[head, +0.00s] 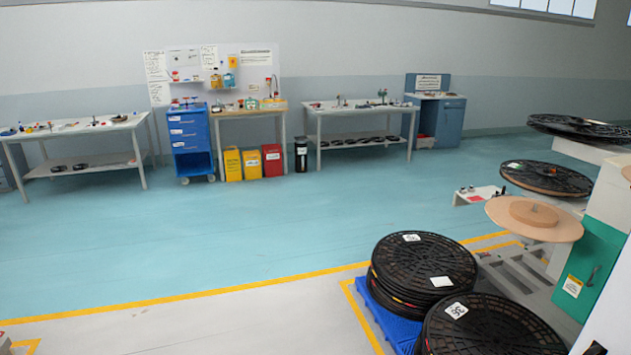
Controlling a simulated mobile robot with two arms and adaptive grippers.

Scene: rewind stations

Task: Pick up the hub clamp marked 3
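I cannot make out a hub clamp marked 3 in the head view. Small parts lie on the left workbench (75,129), on the middle bench (249,113) and on the right workbench (355,109), but they are too small to tell apart or read. A small white shelf (478,197) with red and dark items shows at the machine on the right. Neither of my grippers can be made out in the view.
Black reels are stacked on a blue pallet (389,318) at the lower right, beside a machine with a green panel (588,272). A blue drawer cart (191,136), yellow and red bins (272,160) and a blue cabinet (440,120) stand at the back. The teal floor (240,235) between is clear.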

